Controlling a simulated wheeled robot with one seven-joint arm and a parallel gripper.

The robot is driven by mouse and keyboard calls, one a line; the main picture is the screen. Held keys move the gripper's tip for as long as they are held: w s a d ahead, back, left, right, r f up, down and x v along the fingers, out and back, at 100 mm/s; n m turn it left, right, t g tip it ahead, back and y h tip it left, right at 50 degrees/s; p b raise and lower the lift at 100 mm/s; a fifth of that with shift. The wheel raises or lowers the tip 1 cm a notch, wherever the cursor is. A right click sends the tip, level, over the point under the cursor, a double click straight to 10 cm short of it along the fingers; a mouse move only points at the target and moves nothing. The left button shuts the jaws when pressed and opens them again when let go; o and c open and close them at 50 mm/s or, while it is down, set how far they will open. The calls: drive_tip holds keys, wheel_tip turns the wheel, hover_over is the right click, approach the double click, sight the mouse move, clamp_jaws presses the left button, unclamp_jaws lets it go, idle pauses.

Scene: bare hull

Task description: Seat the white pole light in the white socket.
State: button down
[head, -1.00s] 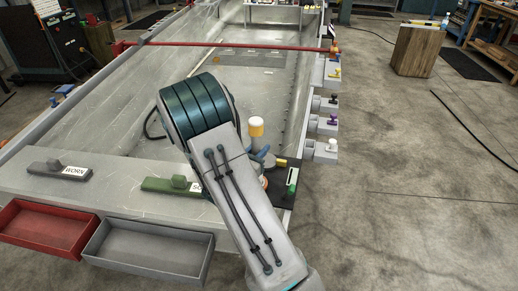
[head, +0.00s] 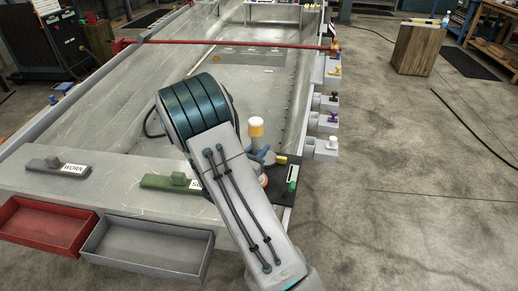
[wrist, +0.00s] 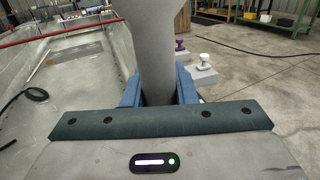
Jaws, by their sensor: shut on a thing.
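The white socket (head: 320,152) is the nearest grey block on the hull's right edge, marked by a white knob (head: 333,142). The knob also shows in the wrist view (wrist: 204,60), right of the pole. The light is left of the socket and apart from it.
More socket blocks with purple (head: 332,117), dark and yellow knobs line the right edge. A red bar (head: 235,44) crosses the hull. A green block (head: 170,183) and a grey block marked WORN (head: 57,166) lie on the front deck. Red (head: 45,232) and grey trays sit in front.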

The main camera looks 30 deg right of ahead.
drive_tip(key=c, duration=1.1)
unclamp_jaws()
drive_tip(key=v, duration=1.4)
drive_tip(key=shift+w, duration=0.15)
